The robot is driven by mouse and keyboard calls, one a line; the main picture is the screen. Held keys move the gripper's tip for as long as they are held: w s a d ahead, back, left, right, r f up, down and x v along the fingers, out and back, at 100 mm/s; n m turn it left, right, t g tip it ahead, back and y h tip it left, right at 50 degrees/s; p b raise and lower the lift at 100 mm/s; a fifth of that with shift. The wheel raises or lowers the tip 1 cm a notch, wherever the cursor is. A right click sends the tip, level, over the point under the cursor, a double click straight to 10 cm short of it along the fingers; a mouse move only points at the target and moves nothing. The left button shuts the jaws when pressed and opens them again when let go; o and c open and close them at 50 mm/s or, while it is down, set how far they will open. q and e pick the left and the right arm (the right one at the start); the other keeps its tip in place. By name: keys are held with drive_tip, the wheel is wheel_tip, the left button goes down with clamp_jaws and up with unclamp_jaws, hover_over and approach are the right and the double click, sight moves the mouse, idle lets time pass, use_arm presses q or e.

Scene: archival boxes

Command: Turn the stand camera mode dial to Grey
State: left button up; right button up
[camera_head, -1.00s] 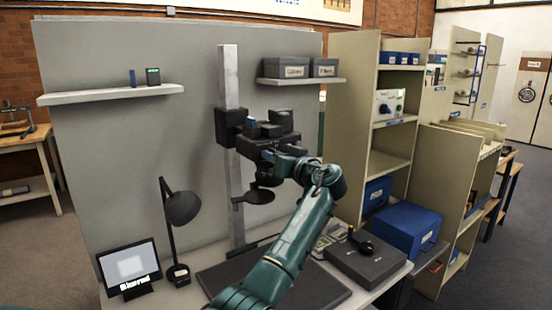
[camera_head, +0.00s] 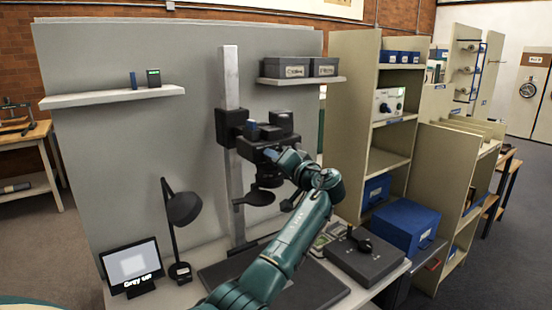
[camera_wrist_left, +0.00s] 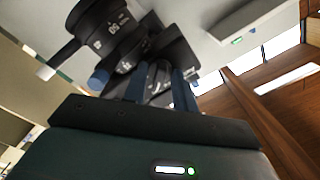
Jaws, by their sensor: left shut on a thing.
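The black stand camera (camera_head: 283,121) is mounted on a grey upright column (camera_head: 230,85) above the copy table. My left gripper (camera_head: 275,155) is at the front of the camera, tilted, with its arm rising from below. In the left wrist view its two blue fingers (camera_wrist_left: 160,88) are shut on a dark round part with light marks, the mode dial (camera_wrist_left: 160,73), which they partly hide. The dial's setting is not readable there. A small screen (camera_head: 131,268) at the lower left shows a pale square and a caption beginning "Grey". My right gripper is not in view.
A desk lamp (camera_head: 184,208) stands beside the screen. A dark box with a black knob (camera_head: 362,245) is at the table's right. Blue boxes (camera_head: 406,228) stand further right.

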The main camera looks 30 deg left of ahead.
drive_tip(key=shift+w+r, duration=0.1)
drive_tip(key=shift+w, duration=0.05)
use_arm(q)
drive_tip(key=o, duration=0.6)
drive_tip(key=b+v, duration=0.2)
drive_tip(key=v, duration=1.1)
drive_tip(key=shift+d+b, duration=0.15)
drive_tip(key=shift+b, duration=0.15)
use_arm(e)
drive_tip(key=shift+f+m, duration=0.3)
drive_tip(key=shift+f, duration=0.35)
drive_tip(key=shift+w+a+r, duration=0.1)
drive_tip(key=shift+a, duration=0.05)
